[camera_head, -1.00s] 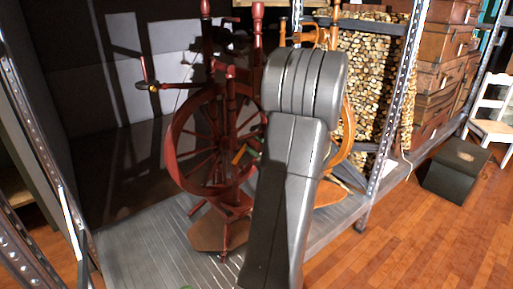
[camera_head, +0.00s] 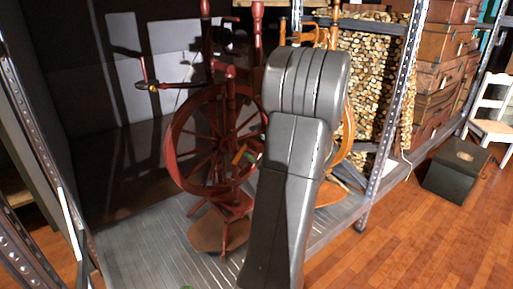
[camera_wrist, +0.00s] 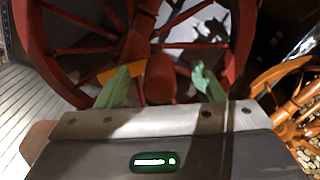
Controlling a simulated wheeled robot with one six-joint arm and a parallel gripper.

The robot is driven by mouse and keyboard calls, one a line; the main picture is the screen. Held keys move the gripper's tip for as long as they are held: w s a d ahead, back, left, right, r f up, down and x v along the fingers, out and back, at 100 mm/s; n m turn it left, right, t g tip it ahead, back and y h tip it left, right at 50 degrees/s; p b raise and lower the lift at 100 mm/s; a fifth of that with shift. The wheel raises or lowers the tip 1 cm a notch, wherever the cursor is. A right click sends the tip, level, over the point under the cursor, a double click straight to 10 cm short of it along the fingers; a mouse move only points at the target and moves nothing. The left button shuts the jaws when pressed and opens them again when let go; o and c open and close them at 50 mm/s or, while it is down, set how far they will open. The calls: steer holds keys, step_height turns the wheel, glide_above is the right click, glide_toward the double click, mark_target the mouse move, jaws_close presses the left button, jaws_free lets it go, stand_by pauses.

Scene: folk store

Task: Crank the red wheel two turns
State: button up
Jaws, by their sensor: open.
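The red wheel (camera_head: 178,130) is the spoked wheel of a dark red spinning wheel on a grey shelf. My arm covers its right side in the head view. In the wrist view its rim (camera_wrist: 28,45) and spokes fill the upper part. My gripper (camera_wrist: 161,72) has green fingers spread apart, pointing at the wheel. A round red peg (camera_wrist: 160,80) shows between the fingers, with gaps on both sides; I cannot tell its depth between them. An orange piece (camera_wrist: 106,76) lies behind the left finger. In the head view the gripper is mostly hidden behind my arm.
An orange-brown spinning wheel (camera_head: 347,135) stands close on the right, partly behind my arm. Metal shelf posts (camera_head: 385,120) flank the shelf (camera_head: 150,240). A black box (camera_head: 456,170) and white chair (camera_head: 492,108) stand to the right. The wooden floor (camera_head: 400,240) in front is clear.

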steer(key=v, duration=0.8)
stand_by(0.4)
steer(key=x, duration=0.8)
steer(key=shift+w+a, duration=0.15)
steer(key=shift+w, duration=0.15)
